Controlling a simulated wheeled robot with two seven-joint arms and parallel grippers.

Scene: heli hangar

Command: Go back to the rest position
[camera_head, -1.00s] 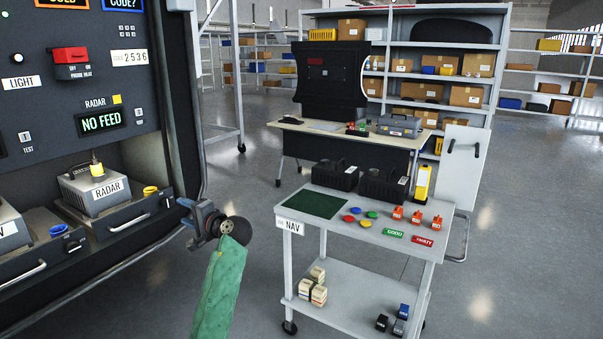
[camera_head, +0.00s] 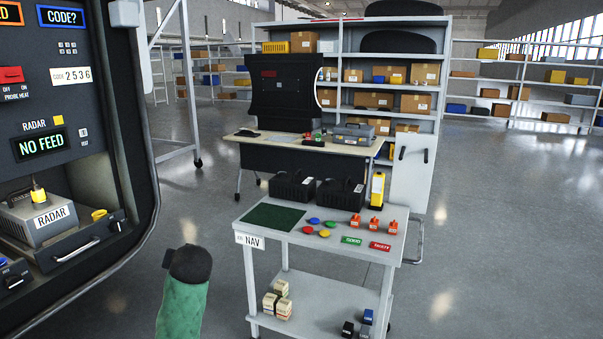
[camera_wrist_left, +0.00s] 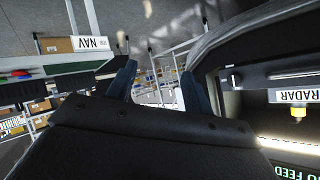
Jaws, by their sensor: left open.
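My left arm, in a green sleeve, rises at the lower left of the head view and ends in a dark rounded joint (camera_head: 190,263). Its gripper fingers do not show there. In the left wrist view my left gripper (camera_wrist_left: 160,85) has two blue fingers spread apart, with nothing between them. That view is upside down, with the NAV cart sign (camera_wrist_left: 90,43) at the left and the RADAR unit (camera_wrist_left: 295,96) at the right. My right gripper is in neither view.
A white NAV cart (camera_head: 325,238) stands right of my arm, carrying a green mat, buttons and orange items. The dark equipment panel (camera_head: 100,110) with drawers is at the left. A desk (camera_head: 310,147) and shelving stand behind. Open floor (camera_head: 500,250) lies right of the cart.

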